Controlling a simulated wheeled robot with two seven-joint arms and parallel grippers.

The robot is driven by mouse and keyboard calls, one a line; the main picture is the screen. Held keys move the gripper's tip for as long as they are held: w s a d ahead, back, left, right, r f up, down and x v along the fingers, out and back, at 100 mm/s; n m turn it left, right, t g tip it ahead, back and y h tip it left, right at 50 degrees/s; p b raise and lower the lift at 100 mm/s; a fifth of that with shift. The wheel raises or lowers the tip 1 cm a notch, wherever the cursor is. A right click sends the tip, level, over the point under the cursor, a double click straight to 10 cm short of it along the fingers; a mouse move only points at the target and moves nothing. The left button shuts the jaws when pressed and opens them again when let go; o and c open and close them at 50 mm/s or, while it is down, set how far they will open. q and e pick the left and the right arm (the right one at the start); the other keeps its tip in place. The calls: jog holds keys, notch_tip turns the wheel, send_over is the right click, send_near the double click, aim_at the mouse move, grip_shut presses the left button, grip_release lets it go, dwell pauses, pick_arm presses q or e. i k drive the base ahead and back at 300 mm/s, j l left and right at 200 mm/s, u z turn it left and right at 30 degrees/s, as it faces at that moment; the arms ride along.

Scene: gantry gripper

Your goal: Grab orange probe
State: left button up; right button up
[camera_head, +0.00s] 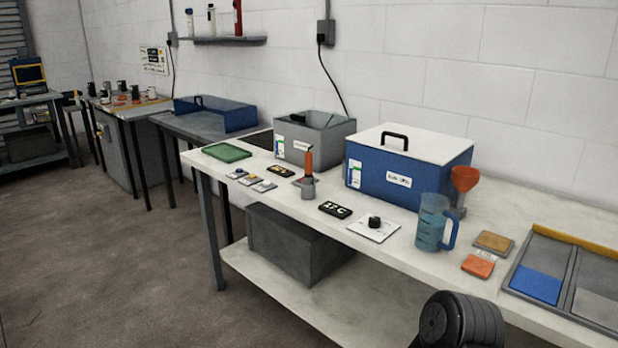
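The orange probe (309,160) stands upright near the middle of the long white table. Its orange upper part rises from a grey holder (308,188) on a small flat base. The lower end of the probe is hidden inside the holder. Neither of my grippers shows in the head view. A dark rounded part at the bottom right looks like one of my arm links, with no fingers visible.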

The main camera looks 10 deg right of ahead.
aim_at(308, 175)
jog(key=i+j, duration=0.15)
jog(key=i, duration=0.25)
jog(key=i+j, duration=0.15)
jog(key=i, duration=0.3)
jog(key=i+j, duration=0.2)
jog(key=i, duration=0.2)
jog(key=z, duration=1.9)
